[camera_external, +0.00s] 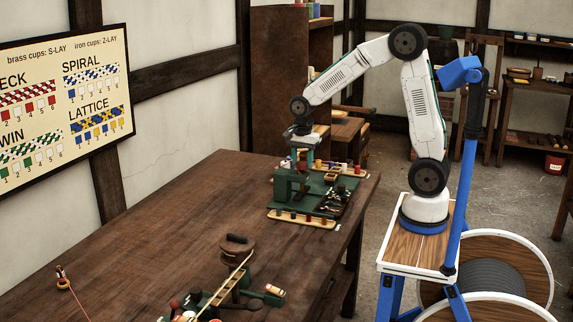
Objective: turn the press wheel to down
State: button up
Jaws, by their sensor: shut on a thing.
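The green press (283,187) stands upright at the far right end of the dark wooden table (160,225). My arm reaches left and down over it from my base at the right. My gripper (298,132) is right at the top of the press, pointing down, shut on the press wheel there. The wheel is small and mostly hidden by the gripper, so how far it is turned cannot be told.
A green board with colored spools (345,165), a dark tray (332,202) and a wooden strip of pegs (300,219) surround the press. A round wooden block (236,250) and a rope-making device (222,292) stand nearer. The table's left middle is clear.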

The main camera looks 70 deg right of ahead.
aim_at(302, 163)
jog(key=shift+m, duration=0.5)
jog(key=o, duration=1)
notch_tip(302, 163, up, 8)
jog(key=shift+f, duration=0.1)
dwell(0.4)
